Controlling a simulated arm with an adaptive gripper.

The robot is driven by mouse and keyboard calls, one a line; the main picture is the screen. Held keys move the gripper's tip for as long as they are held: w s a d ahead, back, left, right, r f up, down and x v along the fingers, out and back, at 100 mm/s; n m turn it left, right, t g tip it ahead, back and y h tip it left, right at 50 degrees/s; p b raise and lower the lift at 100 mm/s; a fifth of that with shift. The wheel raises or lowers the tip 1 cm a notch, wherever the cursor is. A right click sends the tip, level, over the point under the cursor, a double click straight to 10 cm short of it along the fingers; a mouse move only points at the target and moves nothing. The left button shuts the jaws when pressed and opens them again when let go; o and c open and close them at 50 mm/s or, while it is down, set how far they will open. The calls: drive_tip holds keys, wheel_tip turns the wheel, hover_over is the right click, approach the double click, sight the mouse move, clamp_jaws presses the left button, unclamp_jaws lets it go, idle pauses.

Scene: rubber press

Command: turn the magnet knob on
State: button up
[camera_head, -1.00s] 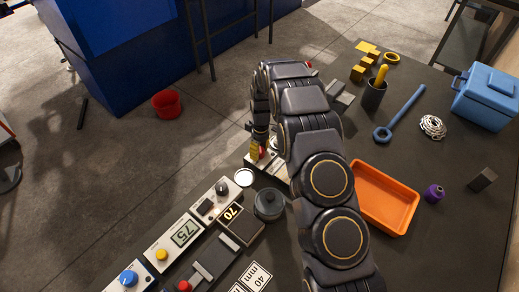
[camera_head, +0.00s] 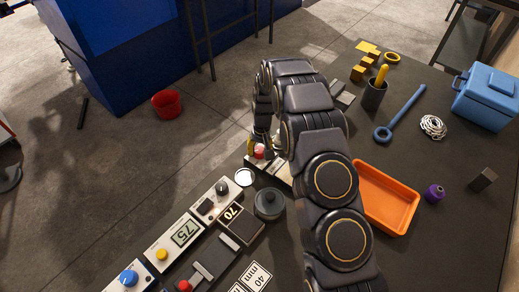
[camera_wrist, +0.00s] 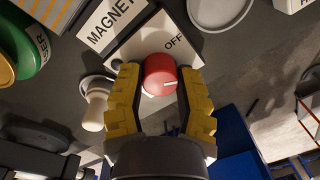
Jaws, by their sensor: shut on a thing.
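The red magnet knob (camera_wrist: 158,72) sits on a white panel in the wrist view, with the label "MAGNET" (camera_wrist: 112,22) to its upper left and "OFF" to its upper right. A white mark shows on the knob's lower right side. My gripper (camera_wrist: 160,84) has its yellow ridged fingers on either side of the knob and is shut on it. In the head view the knob (camera_head: 260,153) shows as a small red spot by my gripper (camera_head: 258,147), partly hidden by my arm. The panel's "ON" label cannot be seen.
A white peg-like part (camera_wrist: 96,108) stands left of the fingers. In the head view, a control panel reading 75 (camera_head: 184,234), a dark lidded pot (camera_head: 268,204) and an orange tray (camera_head: 402,210) are near my arm. A blue box (camera_head: 487,97) stands far right.

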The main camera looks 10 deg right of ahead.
drive_tip(key=m, duration=0.4)
drive_tip(key=shift+m, duration=0.4)
idle(0.4)
drive_tip(key=o, duration=1.1)
drive_tip(key=shift+o, duration=0.2)
wheel_tip(320, 180, up, 12)
drive_tip(key=shift+s+d, duration=0.2)
drive_tip(key=shift+d, duration=0.15)
